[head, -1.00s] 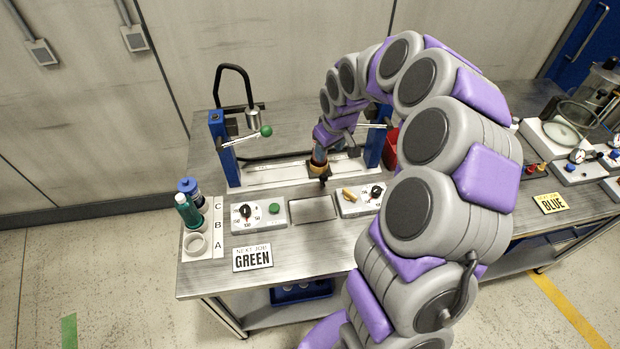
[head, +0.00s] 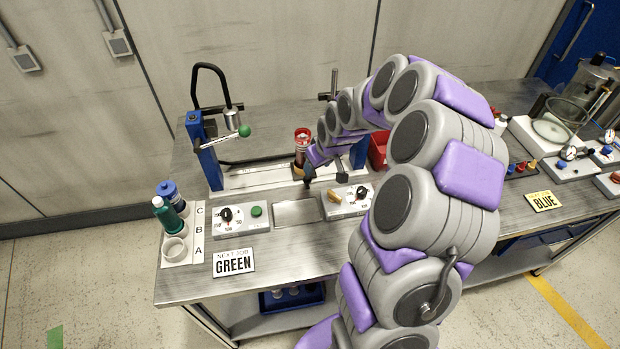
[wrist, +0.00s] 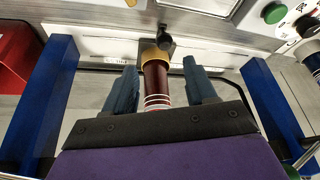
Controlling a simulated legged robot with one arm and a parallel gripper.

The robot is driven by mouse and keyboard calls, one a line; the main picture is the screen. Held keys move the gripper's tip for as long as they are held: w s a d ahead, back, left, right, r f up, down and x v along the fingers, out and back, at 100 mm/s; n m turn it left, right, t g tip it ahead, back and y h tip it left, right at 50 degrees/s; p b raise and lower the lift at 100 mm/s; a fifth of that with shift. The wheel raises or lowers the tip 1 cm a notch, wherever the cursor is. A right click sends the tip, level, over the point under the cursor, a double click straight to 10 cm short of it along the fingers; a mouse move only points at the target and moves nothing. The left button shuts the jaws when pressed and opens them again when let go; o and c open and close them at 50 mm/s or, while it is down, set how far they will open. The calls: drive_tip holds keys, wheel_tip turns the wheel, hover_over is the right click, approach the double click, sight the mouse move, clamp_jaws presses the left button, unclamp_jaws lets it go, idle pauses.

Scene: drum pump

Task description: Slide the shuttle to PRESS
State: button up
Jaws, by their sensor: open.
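The shuttle, with a dark knob (wrist: 165,43) at its front, sits on the pale rail (head: 250,177) between two blue posts. In the wrist view, the cylinder (wrist: 155,80) has a yellow collar at the knob end. My gripper (wrist: 160,66) is open, with one finger on each side of the cylinder and gaps visible. In the head view my arm hides part of the rail's right side. I cannot read a PRESS label.
A blue post (head: 205,150) with a green-knobbed lever (head: 244,131) stands at the left. Dial boxes (head: 240,220) (head: 347,201) sit in front of the rail. Bottles (head: 170,215) stand at the left edge. A red bin (head: 378,151) is behind the right post.

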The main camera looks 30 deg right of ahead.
sight(309, 178)
drive_tip(key=x, duration=0.2)
drive_tip(key=b+x, duration=0.1)
drive_tip(key=x, duration=0.2)
drive_tip(key=a+x, duration=0.1)
drive_tip(key=x, duration=0.2)
drive_tip(key=shift+a+f, duration=0.15)
drive_tip(key=shift+f, duration=0.05)
drive_tip(key=shift+w+f, duration=0.15)
drive_tip(key=shift+f, duration=0.15)
drive_tip(key=shift+w+d+f, duration=0.1)
drive_tip(key=shift+d+f, duration=0.15)
drive_tip(key=shift+d, duration=0.25)
drive_tip(key=shift+a+r, duration=0.1)
drive_tip(key=shift+a, duration=0.2)
drive_tip(key=c, duration=0.4)
drive_tip(key=shift+d, duration=0.1)
clamp_jaws()
